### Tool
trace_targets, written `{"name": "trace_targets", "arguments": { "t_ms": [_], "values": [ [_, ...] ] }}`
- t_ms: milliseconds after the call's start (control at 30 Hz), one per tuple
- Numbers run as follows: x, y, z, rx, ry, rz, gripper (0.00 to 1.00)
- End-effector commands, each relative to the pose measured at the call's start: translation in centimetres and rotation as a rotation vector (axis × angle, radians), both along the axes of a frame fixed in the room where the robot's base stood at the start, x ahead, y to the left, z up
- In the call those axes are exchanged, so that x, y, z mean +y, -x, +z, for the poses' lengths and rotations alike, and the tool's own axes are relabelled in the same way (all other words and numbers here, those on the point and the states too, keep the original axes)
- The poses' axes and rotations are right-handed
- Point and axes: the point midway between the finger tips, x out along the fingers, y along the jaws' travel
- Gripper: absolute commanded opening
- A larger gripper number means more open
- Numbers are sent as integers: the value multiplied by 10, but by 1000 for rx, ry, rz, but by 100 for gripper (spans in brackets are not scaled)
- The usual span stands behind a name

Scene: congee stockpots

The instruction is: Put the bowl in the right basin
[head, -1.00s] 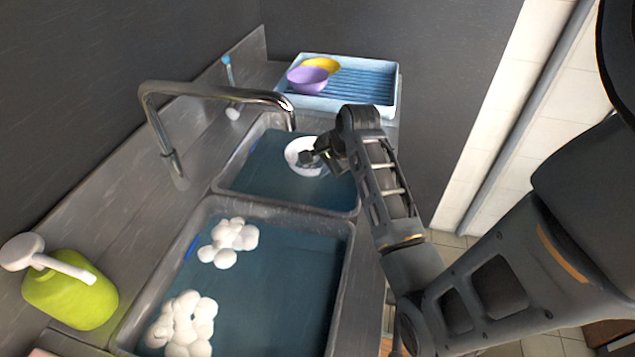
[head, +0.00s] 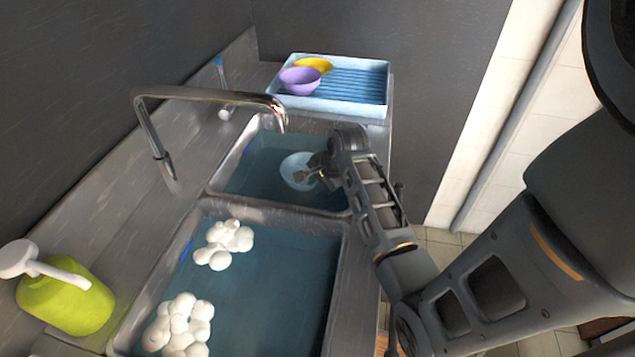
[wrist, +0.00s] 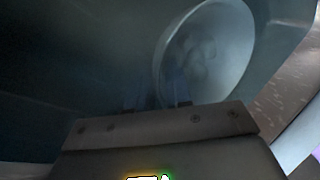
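The bowl (head: 294,168) is in the far basin (head: 225,172), which is the one without foam. It looks pale blue and lies under the water surface. My gripper (head: 304,178) reaches down into that basin at the bowl's near right side. In the wrist view the bowl (wrist: 208,58) is large and tilted, its open side showing. Its lower left rim runs down between the dark fingertips (wrist: 158,102), and the gripper appears shut on that rim. The murky water and the gripper body hide part of the contact.
The near basin (head: 340,262) holds water with white foam clumps (head: 182,325). A chrome faucet (head: 205,93) arches over the divide. A blue rack (head: 365,107) behind holds a purple bowl (head: 300,80) and a yellow bowl (head: 318,64). A green soap bottle (head: 65,300) stands front left.

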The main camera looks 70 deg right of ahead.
Motion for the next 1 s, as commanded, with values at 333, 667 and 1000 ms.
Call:
{"name": "trace_targets", "arguments": {
  "t_ms": [333,667,1000],
  "values": [
    [0,0,0,0,0,0,33],
    [8,12,31,-2,3,0,33],
    [24,39,90,-1,2,0,33]
  ]
}}
